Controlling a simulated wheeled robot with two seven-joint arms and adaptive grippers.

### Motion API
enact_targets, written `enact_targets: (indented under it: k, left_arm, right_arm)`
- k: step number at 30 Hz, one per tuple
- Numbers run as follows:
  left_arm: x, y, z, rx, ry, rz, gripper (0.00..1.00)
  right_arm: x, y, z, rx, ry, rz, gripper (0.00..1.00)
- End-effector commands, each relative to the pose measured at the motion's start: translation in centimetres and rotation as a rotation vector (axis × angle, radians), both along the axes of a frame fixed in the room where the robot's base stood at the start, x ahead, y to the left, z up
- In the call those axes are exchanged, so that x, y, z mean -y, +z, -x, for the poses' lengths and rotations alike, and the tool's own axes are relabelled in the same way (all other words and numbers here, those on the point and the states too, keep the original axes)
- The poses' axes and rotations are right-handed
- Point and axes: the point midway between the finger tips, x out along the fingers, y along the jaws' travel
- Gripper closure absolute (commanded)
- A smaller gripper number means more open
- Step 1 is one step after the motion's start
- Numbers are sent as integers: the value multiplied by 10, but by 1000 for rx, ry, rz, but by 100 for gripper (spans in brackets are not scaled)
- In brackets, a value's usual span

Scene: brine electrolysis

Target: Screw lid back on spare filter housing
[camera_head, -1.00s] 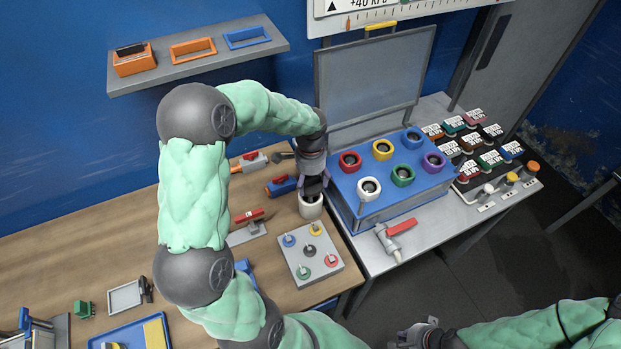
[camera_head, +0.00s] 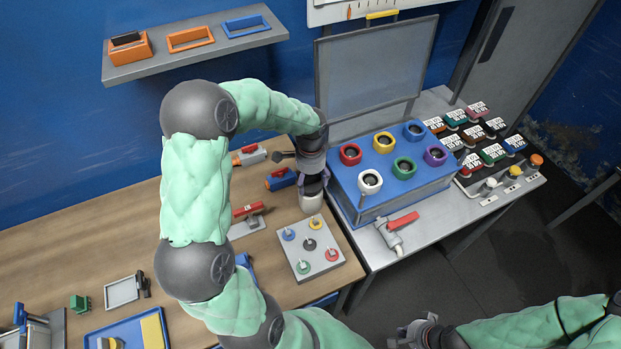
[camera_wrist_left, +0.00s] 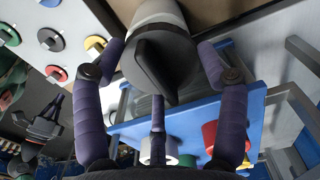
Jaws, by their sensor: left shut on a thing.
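The spare filter housing is a white cylinder (camera_head: 311,203) standing on the wooden table; in the left wrist view its white body (camera_wrist_left: 158,12) shows at the top. The dark grey lid (camera_wrist_left: 160,62), with a raised grip ridge, sits at the housing's mouth, in line with it; whether the thread is engaged I cannot tell. My left gripper (camera_head: 313,188) is above the housing, shut on the lid. Its purple fingers (camera_wrist_left: 162,58) surround the lid in the wrist view. In the head view the gripper hides the lid. My right gripper (camera_head: 414,334) is low at the bottom edge, its jaws unclear.
A grey plate with coloured knobs (camera_head: 296,265) lies just in front of the housing. A blue box with coloured rings (camera_head: 377,200) stands close on the right. A red-handled valve (camera_head: 252,217) and a blue-and-orange part (camera_head: 281,180) lie to the left.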

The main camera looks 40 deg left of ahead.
Motion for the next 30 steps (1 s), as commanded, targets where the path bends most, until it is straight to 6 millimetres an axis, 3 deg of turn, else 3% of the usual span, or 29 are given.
enact_targets:
  k: [30]
  left_arm:
    - [0,-8,0,0,0,0,66]
  right_arm:
    - [0,-4,0,0,0,0,100]
